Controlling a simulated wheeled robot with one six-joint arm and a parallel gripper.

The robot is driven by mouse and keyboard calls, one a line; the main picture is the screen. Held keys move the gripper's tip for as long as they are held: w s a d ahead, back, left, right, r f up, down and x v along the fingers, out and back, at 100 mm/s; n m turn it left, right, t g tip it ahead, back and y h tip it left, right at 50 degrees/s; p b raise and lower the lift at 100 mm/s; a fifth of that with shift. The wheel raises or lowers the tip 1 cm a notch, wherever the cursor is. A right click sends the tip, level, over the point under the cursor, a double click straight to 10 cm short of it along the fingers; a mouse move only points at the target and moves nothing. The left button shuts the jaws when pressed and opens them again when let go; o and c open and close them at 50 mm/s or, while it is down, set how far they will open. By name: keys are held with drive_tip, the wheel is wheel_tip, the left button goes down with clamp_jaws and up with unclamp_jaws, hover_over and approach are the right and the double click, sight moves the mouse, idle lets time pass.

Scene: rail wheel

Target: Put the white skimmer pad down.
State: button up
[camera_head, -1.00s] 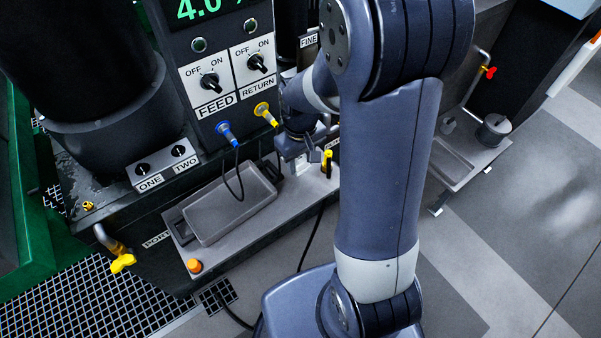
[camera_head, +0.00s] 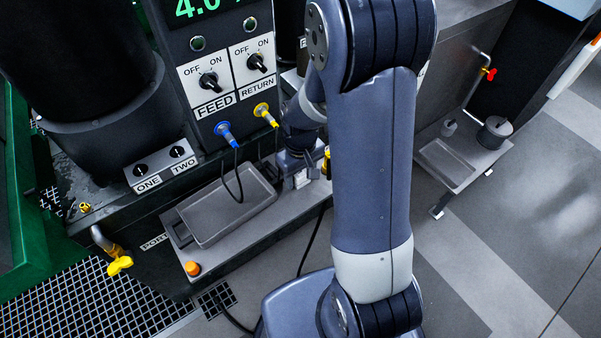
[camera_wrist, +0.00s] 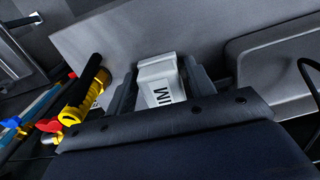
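The white skimmer pad (camera_wrist: 157,72) is a small white block with dark letters, partly readable as "MI", in the wrist view. My gripper (camera_wrist: 160,84) has one finger close along each side of it and looks shut on it. In the head view my gripper (camera_head: 298,166) is low over the right end of the grey ledge (camera_head: 262,222). The pad shows there as a small white patch (camera_head: 301,179) below the fingers. It is at or just above the ledge; I cannot tell whether it touches.
A shallow grey tray (camera_head: 232,212) lies on the ledge left of my gripper, with a black cable looping over it. A yellow-and-black handle (camera_wrist: 88,92) stands close beside the gripper. An orange knob (camera_head: 192,268) sits at the ledge's left end. Blue (camera_head: 224,130) and yellow (camera_head: 264,112) plugs are above.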

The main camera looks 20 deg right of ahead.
sight(300, 173)
drive_tip(key=shift+o, duration=1)
wheel_tip(300, 173, up, 12)
drive_tip(key=p, duration=0.2)
drive_tip(key=shift+r, duration=0.2)
drive_tip(key=shift+f, duration=0.1)
wheel_tip(300, 173, down, 12)
drive_tip(key=shift+f+b, duration=0.25)
drive_tip(key=shift+b, duration=0.85)
wheel_tip(300, 173, up, 3)
drive_tip(key=shift+r+p, duration=0.1)
drive_tip(key=shift+p, duration=0.4)
drive_tip(key=shift+r, duration=0.55)
